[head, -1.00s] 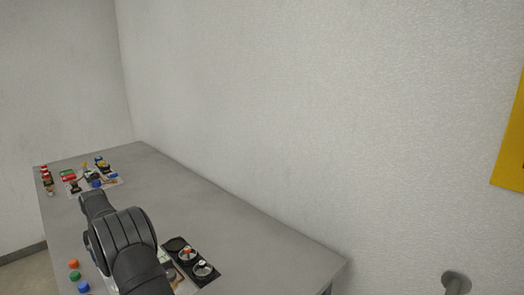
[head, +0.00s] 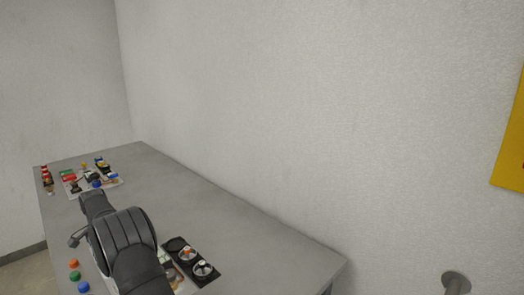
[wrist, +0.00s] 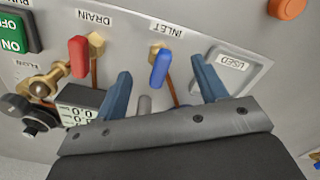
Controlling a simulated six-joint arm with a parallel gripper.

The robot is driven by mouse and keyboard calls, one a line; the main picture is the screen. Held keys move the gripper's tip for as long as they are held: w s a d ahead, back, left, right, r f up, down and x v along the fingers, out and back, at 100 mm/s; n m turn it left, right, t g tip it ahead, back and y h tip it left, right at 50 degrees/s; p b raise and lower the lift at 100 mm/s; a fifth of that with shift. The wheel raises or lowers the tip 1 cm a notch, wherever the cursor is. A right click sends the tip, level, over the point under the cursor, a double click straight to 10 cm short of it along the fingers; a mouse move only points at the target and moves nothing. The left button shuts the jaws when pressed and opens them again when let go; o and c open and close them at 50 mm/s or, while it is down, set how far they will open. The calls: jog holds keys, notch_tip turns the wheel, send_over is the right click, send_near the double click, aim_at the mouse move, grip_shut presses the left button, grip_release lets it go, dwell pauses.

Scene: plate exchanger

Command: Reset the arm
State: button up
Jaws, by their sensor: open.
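My gripper (wrist: 163,84) is open in the wrist view, with its two blue fingers apart and nothing held between them. A blue lever (wrist: 160,68) under the label INLET shows between the fingertips; whether they touch it I cannot tell, but a gap shows on both sides. In the head view my dark arm reaches over the table's left part, and its links hide what lies behind them. A small grey part of my arm's end sticks out on its left.
The wrist view shows a red DRAIN lever (wrist: 78,57), a green ON button (wrist: 10,35), brass fittings (wrist: 42,80), a display (wrist: 82,106) and a USED tray (wrist: 245,75). In the head view a black tray (head: 205,277) lies right of my arm. The table's (head: 215,215) back right is clear.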

jog(key=m, duration=0.5)
jog(key=shift+m, duration=0.3)
jog(key=o, duration=0.8)
jog(key=shift+c, duration=0.2)
jog(key=s+d+r+n+t+h, duration=0.1)
jog(key=s+d+r+n, duration=1.1)
jog(key=s+r+n, duration=0.4)
notch_tip(320, 180, down, 10)
jog(key=w+n, duration=0.1)
jog(key=w, duration=0.1)
jog(key=shift+w+d+f, duration=0.15)
jog(key=shift+w+d, duration=0.05)
jog(key=shift+d, duration=0.1)
notch_tip(320, 180, up, 10)
jog(key=s+a, duration=0.1)
